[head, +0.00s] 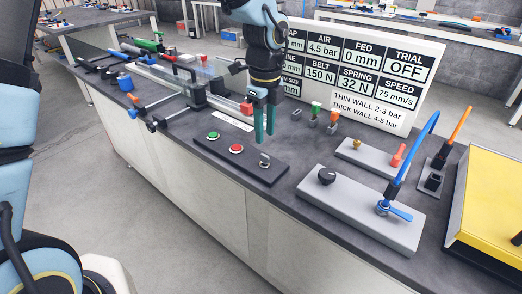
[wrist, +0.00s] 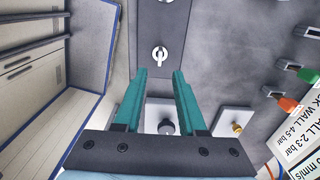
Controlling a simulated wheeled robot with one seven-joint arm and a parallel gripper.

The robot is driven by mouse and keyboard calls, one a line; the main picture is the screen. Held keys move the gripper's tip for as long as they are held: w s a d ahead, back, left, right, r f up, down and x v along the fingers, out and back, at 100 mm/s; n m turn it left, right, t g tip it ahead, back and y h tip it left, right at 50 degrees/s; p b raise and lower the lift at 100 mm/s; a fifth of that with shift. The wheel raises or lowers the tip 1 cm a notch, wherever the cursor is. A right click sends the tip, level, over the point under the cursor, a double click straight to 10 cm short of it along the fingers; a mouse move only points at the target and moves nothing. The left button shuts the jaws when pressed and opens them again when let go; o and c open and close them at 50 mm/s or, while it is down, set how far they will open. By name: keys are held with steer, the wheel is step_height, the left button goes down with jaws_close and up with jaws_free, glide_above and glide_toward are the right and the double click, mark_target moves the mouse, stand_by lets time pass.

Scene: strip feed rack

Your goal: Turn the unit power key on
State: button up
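The power key (head: 265,160) is a small silver key switch at the right end of a dark control panel (head: 213,151), beside a red button and a green button. In the wrist view the key (wrist: 160,54) lies ahead of the fingertips, roughly centred between them. My gripper (head: 264,137) points down above the panel, its teal fingers just behind and above the key. In the wrist view my gripper (wrist: 160,74) is open with nothing between its fingers. It appears clear of the key.
A grey plate with a black knob (head: 327,176) and a blue lever (head: 397,211) stands right of the panel. A red-handled valve plate (head: 376,157) and a white display board (head: 360,72) stand behind. A yellow box (head: 490,205) is at far right.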

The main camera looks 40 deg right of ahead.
mark_target(265, 155)
step_height(265, 155, down, 7)
steer(key=shift+f+p, duration=0.2)
steer(key=shift+p, duration=0.4)
steer(key=shift+c, duration=0.2)
jaws_close()
